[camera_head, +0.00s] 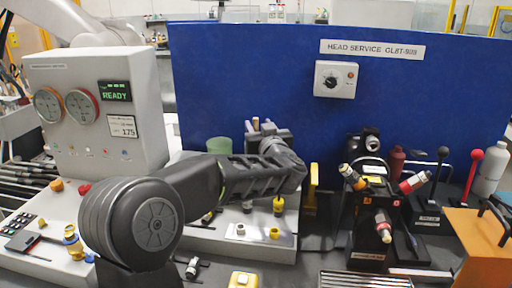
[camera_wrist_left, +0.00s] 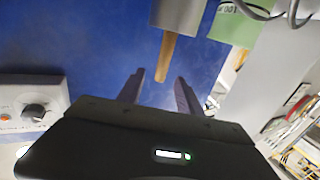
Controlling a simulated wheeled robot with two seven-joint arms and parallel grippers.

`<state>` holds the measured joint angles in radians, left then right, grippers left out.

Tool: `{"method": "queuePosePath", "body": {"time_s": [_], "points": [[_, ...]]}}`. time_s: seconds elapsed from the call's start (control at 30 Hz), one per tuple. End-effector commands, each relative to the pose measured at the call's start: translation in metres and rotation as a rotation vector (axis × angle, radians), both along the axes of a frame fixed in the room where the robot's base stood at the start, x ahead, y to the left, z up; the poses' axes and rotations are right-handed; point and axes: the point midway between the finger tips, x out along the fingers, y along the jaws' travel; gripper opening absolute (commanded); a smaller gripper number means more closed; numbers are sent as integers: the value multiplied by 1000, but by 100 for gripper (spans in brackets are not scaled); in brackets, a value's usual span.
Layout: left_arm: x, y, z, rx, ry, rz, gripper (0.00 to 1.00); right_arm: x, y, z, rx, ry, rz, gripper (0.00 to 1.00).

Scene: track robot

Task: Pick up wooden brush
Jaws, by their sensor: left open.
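A wooden handle, which looks like the wooden brush (camera_wrist_left: 165,56), sticks out of a grey holder (camera_wrist_left: 179,14) at the top of the left wrist view. Its bristles are not visible. In the head view only a small brown tip of the brush (camera_head: 255,123) shows behind my left gripper (camera_head: 268,129). My left gripper (camera_wrist_left: 160,90) is open, with its two fingers apart. In the wrist view the handle's free end lies between the fingertips; I cannot tell how far beyond them it is. My right gripper is in neither view.
A blue panel (camera_head: 240,60) with a knob box (camera_head: 336,79) stands behind the bench. A black stand with several coloured tools (camera_head: 371,205) and an orange box (camera_head: 485,245) are at right.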

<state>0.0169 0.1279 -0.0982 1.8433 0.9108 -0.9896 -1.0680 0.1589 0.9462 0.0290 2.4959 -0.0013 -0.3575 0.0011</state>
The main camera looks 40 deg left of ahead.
Motion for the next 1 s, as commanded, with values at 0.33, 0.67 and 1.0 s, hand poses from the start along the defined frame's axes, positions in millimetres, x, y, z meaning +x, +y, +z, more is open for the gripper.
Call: {"method": "queuePosePath", "body": {"time_s": [0.33, 0.67, 1.0], "points": [[11, 16, 0, 0, 0, 2, 42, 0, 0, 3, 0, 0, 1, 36], [23, 30, 1, 2, 1, 3, 42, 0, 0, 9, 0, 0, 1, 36], [44, 56, -1, 1, -1, 1, 42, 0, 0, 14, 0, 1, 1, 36]]}}
